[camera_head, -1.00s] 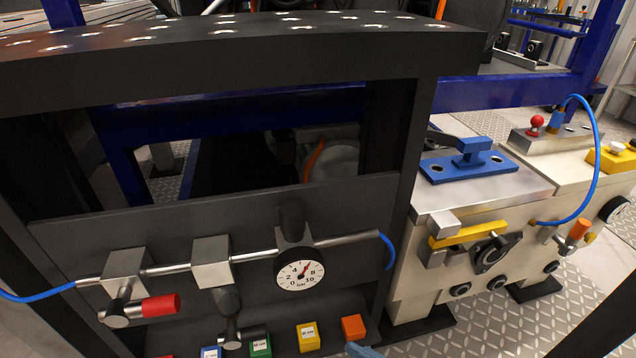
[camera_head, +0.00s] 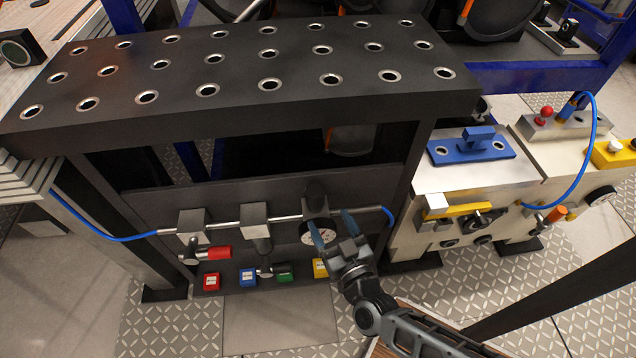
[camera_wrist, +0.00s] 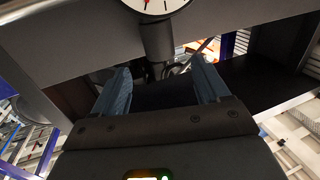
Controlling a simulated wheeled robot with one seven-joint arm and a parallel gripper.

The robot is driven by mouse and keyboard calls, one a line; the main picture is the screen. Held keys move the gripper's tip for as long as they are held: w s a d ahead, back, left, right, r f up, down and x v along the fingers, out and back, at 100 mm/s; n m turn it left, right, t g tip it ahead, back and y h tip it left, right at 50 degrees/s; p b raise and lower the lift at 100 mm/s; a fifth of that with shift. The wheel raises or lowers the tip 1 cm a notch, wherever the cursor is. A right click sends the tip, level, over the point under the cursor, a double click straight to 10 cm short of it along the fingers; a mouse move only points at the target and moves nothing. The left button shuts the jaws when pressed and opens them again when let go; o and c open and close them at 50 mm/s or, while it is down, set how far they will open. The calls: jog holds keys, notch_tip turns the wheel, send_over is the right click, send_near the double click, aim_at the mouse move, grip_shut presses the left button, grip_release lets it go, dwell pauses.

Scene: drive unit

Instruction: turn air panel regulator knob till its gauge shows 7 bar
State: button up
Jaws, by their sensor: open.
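The air panel's regulator knob (camera_head: 315,190) is a dark upright cylinder above the round white gauge (camera_head: 305,238). My gripper (camera_head: 329,217) is open in front of the gauge. Its blue-grey fingers partly cover the dial, so I cannot read it in the head view. In the wrist view, which looks upside down, the gauge (camera_wrist: 158,4) is cut by the top edge, with part of a red needle showing. The dark knob (camera_wrist: 158,40) reaches down toward the gap between my open fingers (camera_wrist: 160,66). I cannot tell whether they touch it.
The perforated black table top (camera_head: 250,70) overhangs the panel. A pipe with a red-handled valve (camera_head: 205,252) runs left of the regulator. Coloured tags (camera_head: 248,277) sit below.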

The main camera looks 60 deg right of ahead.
aim_at(315, 201)
jog(key=shift+x, duration=4.05)
jog(key=c, duration=1)
jog(key=shift+r+p, duration=0.1)
jog(key=shift+p, duration=0.2)
jog(key=shift+c, duration=0.2)
jog(key=shift+h, duration=0.3)
jog(key=shift+r+m+g+h+p, duration=0.1)
jog(key=shift+m+g+h+p, duration=0.55)
jog(key=shift+p, duration=0.2)
jog(key=shift+w+a+m+g+h+p, duration=0.15)
jog(key=shift+m+g+h+p, duration=0.1)
jog(key=shift+m+g+h, duration=0.5)
jog(key=shift+w+a+m+g+h+p, duration=0.1)
jog(key=shift+m+g+h+p, duration=0.15)
jog(key=shift+m+g+h, duration=0.4)
jog(key=shift+g+y, duration=0.25)
